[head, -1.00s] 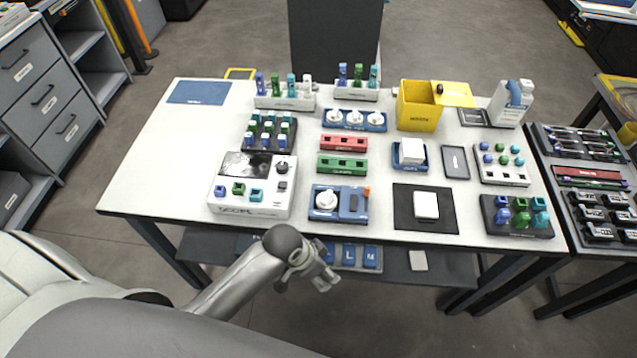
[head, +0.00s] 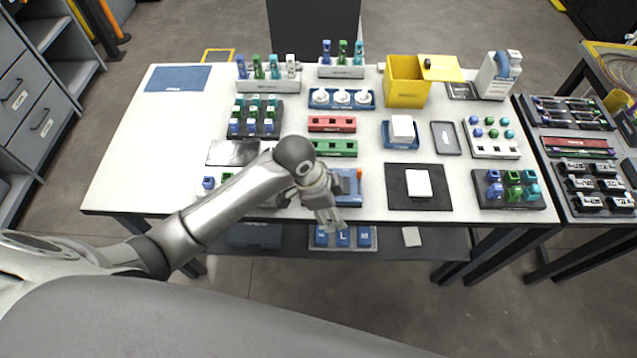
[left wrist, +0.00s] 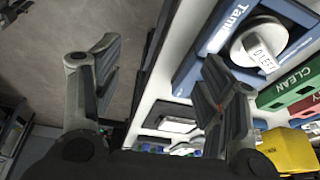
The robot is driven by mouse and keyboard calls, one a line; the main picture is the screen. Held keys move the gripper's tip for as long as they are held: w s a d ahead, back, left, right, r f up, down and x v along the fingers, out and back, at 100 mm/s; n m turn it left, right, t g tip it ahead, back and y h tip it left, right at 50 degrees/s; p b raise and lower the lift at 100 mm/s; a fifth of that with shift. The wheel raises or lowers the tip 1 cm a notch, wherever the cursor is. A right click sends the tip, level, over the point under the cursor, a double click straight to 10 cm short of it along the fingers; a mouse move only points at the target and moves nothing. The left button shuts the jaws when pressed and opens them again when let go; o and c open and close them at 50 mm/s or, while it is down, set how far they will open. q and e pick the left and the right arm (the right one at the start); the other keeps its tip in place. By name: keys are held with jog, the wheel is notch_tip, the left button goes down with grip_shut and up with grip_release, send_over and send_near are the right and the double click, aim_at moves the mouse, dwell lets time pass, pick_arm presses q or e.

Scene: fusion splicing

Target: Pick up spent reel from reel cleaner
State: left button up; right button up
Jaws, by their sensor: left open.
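The reel cleaner is a blue unit at the front edge of the table, and part of it (head: 350,186) shows in the head view beside my left gripper (head: 330,220). The gripper and arm hide the reel there. In the left wrist view the white round reel (left wrist: 250,42) sits in the blue cleaner (left wrist: 190,77), with a small label on top. My left gripper (left wrist: 162,58) is open and empty there, its fingers apart, with the reel beyond the right finger. My right gripper is not in view.
Red (head: 332,124) and green (head: 335,147) racks stand behind the cleaner. A blue tray (head: 370,98) with white reels is farther back. A black mat (head: 440,200) with a white block lies to the right. The white scope box is mostly behind my arm.

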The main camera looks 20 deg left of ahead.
pick_arm(q)
jog(key=w+a+r+m+g+y, duration=0.2)
jog(key=w+a+r+m, duration=0.3)
jog(key=w+a+r, duration=0.3)
jog(key=f, duration=0.1)
jog(key=d+f, duration=0.1)
jog(key=f+p, duration=0.1)
jog(key=shift+s+d+f, duration=0.15)
jog(key=shift+s+f, duration=0.2)
jog(key=shift+f, duration=0.05)
jog(key=shift+w+d+f+p, duration=0.15)
jog(key=shift+f+p, duration=0.1)
jog(key=shift+f, duration=0.7)
jog(key=shift+d+f+p, duration=0.15)
jog(key=shift+f+p, duration=0.1)
jog(key=shift+f, duration=0.65)
jog(key=shift+w+d+f+p, duration=0.15)
jog(key=shift+f+p, duration=0.1)
jog(key=shift+f, duration=0.7)
jog(key=shift+s, duration=0.1)
jog(key=c, duration=1.1)
